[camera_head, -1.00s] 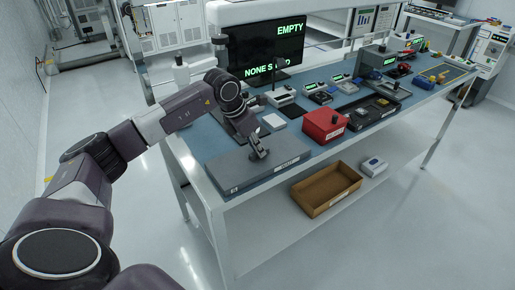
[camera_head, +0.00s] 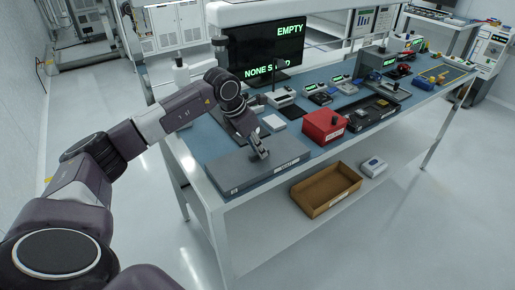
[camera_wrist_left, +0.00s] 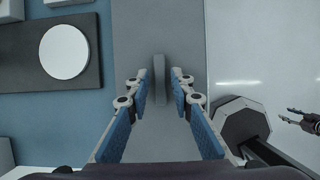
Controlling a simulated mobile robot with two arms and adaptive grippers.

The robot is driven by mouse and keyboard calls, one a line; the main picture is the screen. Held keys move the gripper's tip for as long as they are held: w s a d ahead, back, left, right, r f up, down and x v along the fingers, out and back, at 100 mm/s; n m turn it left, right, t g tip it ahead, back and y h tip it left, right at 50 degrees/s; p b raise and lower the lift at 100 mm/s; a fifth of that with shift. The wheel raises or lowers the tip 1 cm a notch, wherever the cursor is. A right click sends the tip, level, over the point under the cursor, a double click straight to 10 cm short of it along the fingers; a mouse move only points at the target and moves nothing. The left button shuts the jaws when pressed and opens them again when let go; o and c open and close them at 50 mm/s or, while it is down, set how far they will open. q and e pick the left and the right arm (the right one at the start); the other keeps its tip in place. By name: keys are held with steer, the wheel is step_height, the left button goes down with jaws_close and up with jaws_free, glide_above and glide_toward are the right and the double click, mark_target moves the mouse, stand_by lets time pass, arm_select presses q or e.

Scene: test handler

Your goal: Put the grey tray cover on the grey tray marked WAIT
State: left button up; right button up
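The grey tray marked WAIT (camera_head: 232,192) sits at the near left end of the blue-topped bench, its label on the front side. A flat grey top, seemingly the grey tray cover (camera_head: 228,167), lies level over it; the seam is too small to make out. In the left wrist view the cover's upright grey handle (camera_wrist_left: 159,72) stands between my left fingers. My left gripper (camera_head: 262,155) is over the cover, open, with gaps on both sides of the handle (camera_wrist_left: 160,88). A small dark gripper, seemingly my right (camera_wrist_left: 292,116), shows at the right edge with its fingers apart.
A red box (camera_head: 322,126) and a black tray (camera_head: 372,114) stand farther along the bench. A monitor (camera_head: 264,48) reading EMPTY is behind. A brown open box (camera_head: 326,190) is on the lower shelf. A dark plate with a white disc (camera_wrist_left: 65,52) is left of the cover.

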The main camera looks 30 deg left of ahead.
arm_select(q)
steer(key=shift+r+p, duration=0.3)
steer(key=shift+r, duration=0.45)
steer(key=o, duration=0.6)
steer(key=shift+f, duration=0.1)
steer(key=v, duration=1.2)
steer(key=shift+d, duration=0.1)
